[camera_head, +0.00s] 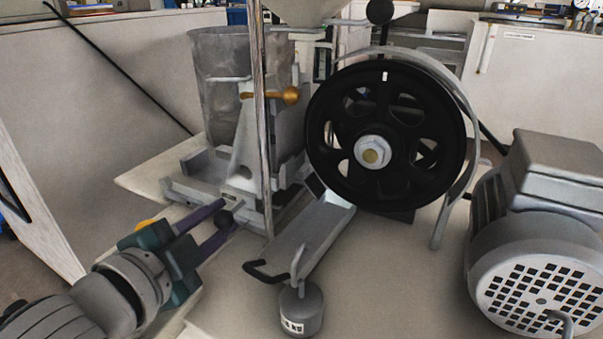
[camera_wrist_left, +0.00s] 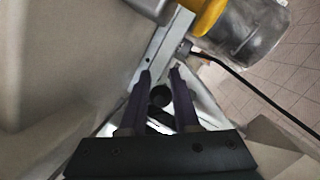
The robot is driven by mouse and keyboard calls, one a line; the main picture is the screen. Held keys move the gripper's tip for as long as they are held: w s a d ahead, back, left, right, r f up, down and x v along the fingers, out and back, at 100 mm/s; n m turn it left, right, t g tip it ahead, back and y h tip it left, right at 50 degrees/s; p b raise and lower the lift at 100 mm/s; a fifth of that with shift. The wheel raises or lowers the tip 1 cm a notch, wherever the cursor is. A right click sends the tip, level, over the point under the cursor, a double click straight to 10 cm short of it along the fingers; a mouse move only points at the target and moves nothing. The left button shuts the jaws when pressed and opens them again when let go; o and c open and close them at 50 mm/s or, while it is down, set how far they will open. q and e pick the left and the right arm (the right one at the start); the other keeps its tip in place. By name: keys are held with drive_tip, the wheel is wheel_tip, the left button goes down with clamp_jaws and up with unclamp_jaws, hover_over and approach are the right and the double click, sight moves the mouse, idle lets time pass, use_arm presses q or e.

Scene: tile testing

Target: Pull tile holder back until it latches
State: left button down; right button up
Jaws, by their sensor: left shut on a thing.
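The tile holder (camera_head: 243,158) is a grey metal carriage with an upright, sloped bracket on a base to the left of the black wheel (camera_head: 335,150). A small round black knob (camera_head: 225,219) is at its front. My left gripper (camera_head: 223,214) comes from the lower left, its two purple fingers around the knob. In the left wrist view the knob (camera_wrist_left: 160,96) sits between the fingers (camera_wrist_left: 160,76), with its stem partly hidden. Whether the holder is latched cannot be seen. My right gripper is not in view.
An orange-handled lever (camera_head: 290,95) is on the machine. A grey chute (camera_head: 315,232) and a hanging cylindrical weight (camera_head: 302,310) stand right of my gripper. A thin vertical post (camera_head: 262,120) is in front of the holder. A large motor (camera_head: 540,250) fills the right.

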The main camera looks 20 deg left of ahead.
use_arm(q)
drive_tip(key=shift+w+r+t, duration=0.3)
drive_tip(key=shift+r, duration=0.45)
drive_tip(key=shift+a, duration=0.9)
drive_tip(key=shift+w+a+p, duration=0.15)
drive_tip(key=shift+a+p, duration=0.2)
drive_tip(key=shift+a, duration=0.65)
drive_tip(key=c, duration=0.6)
unclamp_jaws()
drive_tip(key=shift+s+a+f, duration=0.1)
drive_tip(key=shift+s+a, duration=0.1)
drive_tip(key=shift+w+d+f, duration=0.1)
drive_tip(key=shift+f, duration=0.05)
